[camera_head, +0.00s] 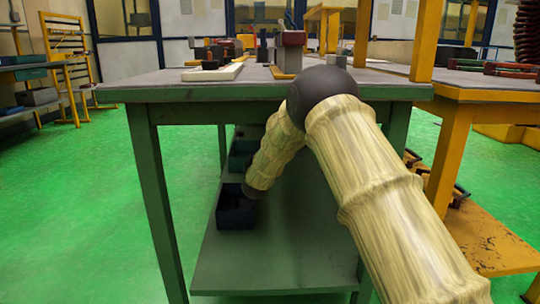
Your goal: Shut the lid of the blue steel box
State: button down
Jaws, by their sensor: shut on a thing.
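A dark blue open-topped box (236,216) sits on the green lower shelf of the table. I cannot make out its lid or whether this is the blue steel box. My arm bends at a black elbow joint, reaches below the tabletop, and ends in a dark wrist part at the right rim of this box. I cannot make out the gripper's fingers there; they are hidden or lost in the dark. A second dark box (242,158) stands behind it on the shelf, partly covered by my arm.
The grey tabletop (150,86) above holds several small parts and a white tray (212,73). Green table legs (160,210) stand at both sides. An orange bench (480,95) adjoins on the right, with black-and-orange items on its lower shelf. The green floor at left is clear.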

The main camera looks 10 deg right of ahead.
jog(key=shift+w+a, duration=0.1)
jog(key=shift+a, duration=0.25)
jog(key=c, duration=1.6)
grip_release()
jog(key=shift+o, duration=0.2)
jog(key=v, duration=1.2)
